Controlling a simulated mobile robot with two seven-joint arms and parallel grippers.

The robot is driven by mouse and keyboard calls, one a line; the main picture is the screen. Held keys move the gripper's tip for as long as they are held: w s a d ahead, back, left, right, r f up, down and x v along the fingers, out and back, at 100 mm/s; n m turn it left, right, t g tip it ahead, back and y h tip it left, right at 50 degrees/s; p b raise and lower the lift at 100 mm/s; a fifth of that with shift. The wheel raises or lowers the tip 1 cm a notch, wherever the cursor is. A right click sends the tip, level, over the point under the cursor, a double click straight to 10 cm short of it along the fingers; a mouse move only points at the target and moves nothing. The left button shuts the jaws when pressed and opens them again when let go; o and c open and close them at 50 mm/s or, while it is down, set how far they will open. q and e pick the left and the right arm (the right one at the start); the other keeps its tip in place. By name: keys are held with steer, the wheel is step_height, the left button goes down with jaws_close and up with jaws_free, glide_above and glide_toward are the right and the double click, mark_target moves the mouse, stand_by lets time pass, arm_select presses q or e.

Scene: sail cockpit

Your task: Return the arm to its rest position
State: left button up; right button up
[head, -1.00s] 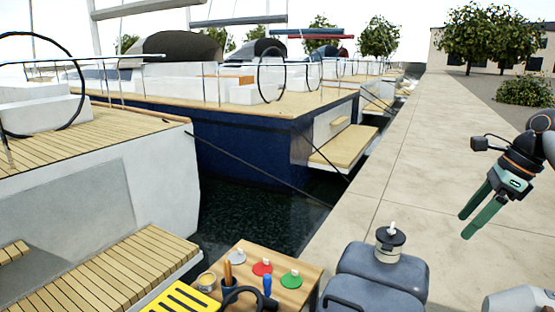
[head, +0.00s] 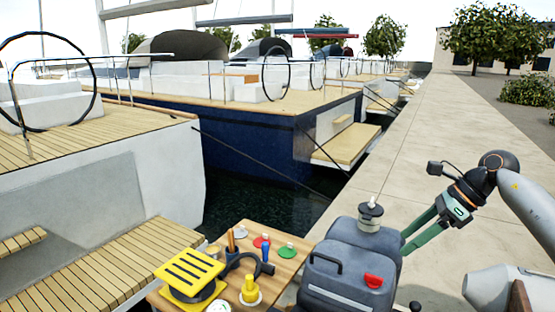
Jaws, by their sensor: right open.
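My right gripper (head: 408,244) shows at the right in the head view, with green fingers pointing down and left. It is open, and nothing shows between its fingers. It hangs over the pale quay, just right of the grey-blue canister (head: 345,262) as seen in the picture. My right arm (head: 528,205) is bent, with its elbow at the right edge. My left gripper is not in view.
A wooden table (head: 292,262) holds a yellow slotted box (head: 188,272), a yellow piece (head: 250,290), and red and green discs (head: 286,251). A metal jar (head: 370,214) stands on the canister. Dark water (head: 255,205) lies beyond, beside moored boats. The quay (head: 410,150) is clear.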

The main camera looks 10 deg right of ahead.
steer(key=s+a+f+m+t+y, duration=0.1)
steer(key=a+f+m+t+y, duration=0.35)
steer(key=a, duration=0.75)
steer(key=s+a+f+m+t+y, duration=0.1)
steer(key=a+f+m+y, duration=0.55)
steer(key=a, duration=0.65)
steer(key=s+d+f+m+t+h, duration=0.1)
steer(key=s+f+m+t+h, duration=0.3)
steer(key=f+m, duration=0.55)
steer(key=s+d+f+m+t+h, duration=0.3)
steer(key=m+h, duration=0.4)
steer(key=m, duration=0.7)
steer(key=s+f+m+g+h, duration=0.4)
steer(key=s+f+m+g, duration=0.2)
steer(key=s+f+m, duration=0.4)
steer(key=s+f, duration=0.4)
steer(key=s, duration=0.2)
steer(key=shift+d+f, duration=0.3)
steer(key=shift+f, duration=0.1)
steer(key=shift+c, duration=0.3)
